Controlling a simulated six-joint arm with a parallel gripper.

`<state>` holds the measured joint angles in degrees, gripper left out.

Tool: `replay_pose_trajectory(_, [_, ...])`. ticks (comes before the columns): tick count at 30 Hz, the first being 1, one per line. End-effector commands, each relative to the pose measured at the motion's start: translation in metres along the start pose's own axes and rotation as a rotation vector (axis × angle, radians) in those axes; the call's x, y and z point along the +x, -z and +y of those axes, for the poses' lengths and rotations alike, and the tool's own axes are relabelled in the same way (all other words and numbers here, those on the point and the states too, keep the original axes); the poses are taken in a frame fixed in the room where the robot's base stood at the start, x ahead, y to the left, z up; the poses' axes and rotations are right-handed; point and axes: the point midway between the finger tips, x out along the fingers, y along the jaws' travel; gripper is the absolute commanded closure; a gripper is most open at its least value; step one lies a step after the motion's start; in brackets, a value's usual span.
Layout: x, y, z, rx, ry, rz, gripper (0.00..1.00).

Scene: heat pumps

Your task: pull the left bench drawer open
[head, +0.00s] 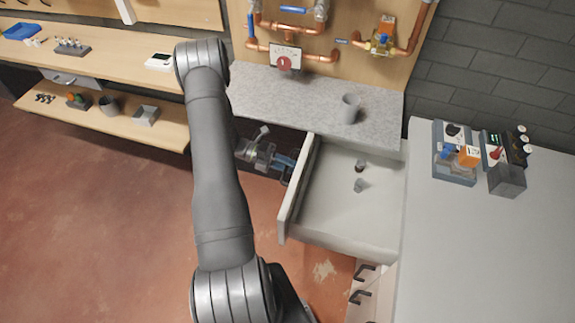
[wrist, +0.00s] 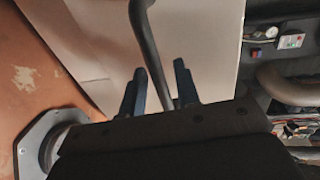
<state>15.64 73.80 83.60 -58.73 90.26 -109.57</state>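The bench drawer (head: 335,220) stands pulled out in the head view, its pale inside showing. Two small grey parts (head: 361,185) lie in it. Its front panel (head: 297,190) faces left, and the wrist view shows a pale panel (wrist: 195,40) close ahead of my gripper. My gripper (head: 285,162) is just outside that front, near its far end. In the wrist view its two blue fingers (wrist: 162,85) stand apart, one on each side of a dark bar handle (wrist: 147,40). A narrow gap seems to show beside the bar. The handle is hidden in the head view.
A speckled counter with a grey cup (head: 349,108) lies behind the drawer. A grey worktop (head: 460,240) with instruments is at the right. Dark handles (head: 363,283) show below the drawer. A wooden shelf bench (head: 120,70) is at the left; the red floor (head: 90,220) is clear.

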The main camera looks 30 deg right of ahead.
Motion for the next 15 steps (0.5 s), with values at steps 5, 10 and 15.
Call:
replay_pose_trajectory(5, [-0.004,0.0,0.0,0.001,0.0,-0.001,0.71])
replay_pose_trajectory(10, [-0.03,0.0,0.0,0.001,-0.001,-0.004,0.71])
replay_pose_trajectory(15, [-0.068,-0.001,0.001,0.001,-0.001,-0.005,0.71])
